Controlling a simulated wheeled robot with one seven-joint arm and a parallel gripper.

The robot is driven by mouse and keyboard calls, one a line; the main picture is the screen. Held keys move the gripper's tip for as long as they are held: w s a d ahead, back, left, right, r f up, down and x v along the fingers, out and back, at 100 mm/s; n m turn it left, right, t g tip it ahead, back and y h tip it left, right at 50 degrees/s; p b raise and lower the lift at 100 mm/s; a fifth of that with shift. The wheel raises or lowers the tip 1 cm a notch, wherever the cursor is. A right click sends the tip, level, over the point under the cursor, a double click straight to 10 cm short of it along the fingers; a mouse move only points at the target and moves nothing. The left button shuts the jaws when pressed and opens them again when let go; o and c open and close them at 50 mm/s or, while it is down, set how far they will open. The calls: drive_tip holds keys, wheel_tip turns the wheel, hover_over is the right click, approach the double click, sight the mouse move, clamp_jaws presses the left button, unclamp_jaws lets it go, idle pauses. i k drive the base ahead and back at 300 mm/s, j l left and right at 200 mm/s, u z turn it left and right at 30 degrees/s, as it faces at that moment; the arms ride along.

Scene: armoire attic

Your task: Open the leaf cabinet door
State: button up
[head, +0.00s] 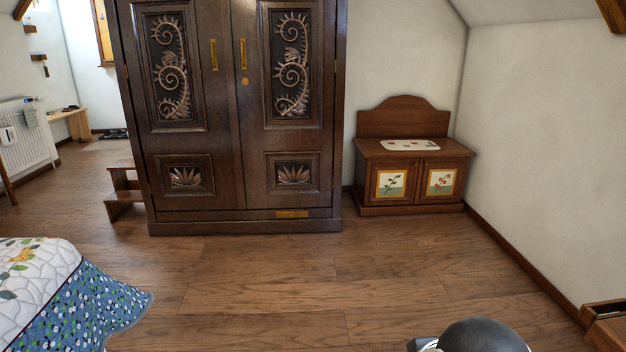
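A low brown wooden cabinet (370,151) stands against the back wall to the right of the armoire, with a raised curved backboard. Its left door (390,184) has a framed picture of a green leafy sprig. Its right door (440,182) has a framed picture of a sprig with red spots. Both doors look shut. A small knob seems to sit near the top where the doors meet. My gripper is not in view; only a dark rounded part of my arm (482,336) shows at the bottom edge, well short of the cabinet.
A large dark carved armoire (230,110) stands left of the cabinet, shut. A patterned cloth (410,145) lies on the cabinet top. A quilted bed (60,295) is at lower left, a wooden piece (606,325) at lower right. The wooden floor (330,270) between is clear.

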sight(389, 181)
drive_tip(key=i+z, duration=0.1)
drive_tip(key=i, duration=0.65)
drive_tip(key=i+j+z, duration=0.1)
drive_tip(key=i, duration=0.7)
drive_tip(key=i+j+z, duration=0.1)
drive_tip(key=i, duration=0.65)
drive_tip(key=i+l, duration=0.15)
drive_tip(key=i, duration=0.4)
drive_tip(key=i+l, duration=0.1)
drive_tip(key=i, duration=0.5)
drive_tip(key=i+l, duration=0.15)
drive_tip(key=i, duration=0.4)
drive_tip(key=i+l+u, duration=0.15)
drive_tip(key=i, duration=0.3)
drive_tip(key=l, duration=0.1)
